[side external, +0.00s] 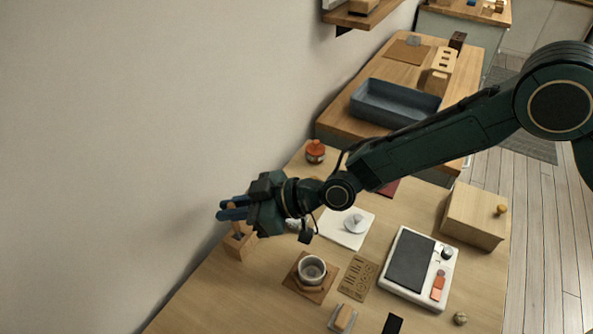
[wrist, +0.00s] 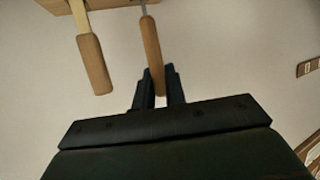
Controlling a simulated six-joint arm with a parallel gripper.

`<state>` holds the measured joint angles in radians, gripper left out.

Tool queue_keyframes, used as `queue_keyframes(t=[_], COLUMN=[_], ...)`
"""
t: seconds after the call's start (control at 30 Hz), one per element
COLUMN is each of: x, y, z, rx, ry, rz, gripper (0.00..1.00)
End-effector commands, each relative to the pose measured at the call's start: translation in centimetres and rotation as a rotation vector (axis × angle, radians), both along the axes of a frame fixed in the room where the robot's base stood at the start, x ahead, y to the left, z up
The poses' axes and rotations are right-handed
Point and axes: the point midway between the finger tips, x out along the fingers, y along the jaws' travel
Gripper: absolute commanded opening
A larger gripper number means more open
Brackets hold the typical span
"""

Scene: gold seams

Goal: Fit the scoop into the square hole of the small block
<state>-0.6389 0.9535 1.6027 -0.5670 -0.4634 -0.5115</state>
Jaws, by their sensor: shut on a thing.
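My gripper (side external: 229,209) is at the far left of the table, by the wall, shut on a wooden handle. In the wrist view its fingers (wrist: 158,88) stand on either side of this handle (wrist: 151,45), which has a thin metal shaft; I take it to be the scoop. Its shaft runs to the small wooden block (side external: 238,249) below the gripper. The block's edge also shows at the top of the wrist view (wrist: 118,3). A second wooden handle (wrist: 95,65) with a pale shaft stands apart, to the left. The square hole and the scoop's working end are hidden.
A cup (side external: 312,268) on a wooden coaster stands right of the block. A white scale (side external: 408,297), a slotted wooden plate (side external: 358,277), a wooden box (side external: 476,216) and a red-topped jar (side external: 315,151) stand farther off. The wall is close on the left.

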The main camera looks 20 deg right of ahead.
Motion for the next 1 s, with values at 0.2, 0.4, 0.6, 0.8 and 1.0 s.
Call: queue_keyframes(t=[0.2,0.4,0.6,0.8,1.0], x=[0.01,0.00,0.00,0.00,0.00], y=[0.00,-0.01,0.00,-0.01,-0.01], z=[-0.40,-0.75,-0.87,-0.85,-0.85], rx=[0.000,0.000,0.000,0.000,0.000], ry=[0.000,0.001,0.001,0.000,0.000], rz=[0.000,0.000,0.000,0.000,0.000], gripper=[0.00,0.00,0.00,0.00,0.00])
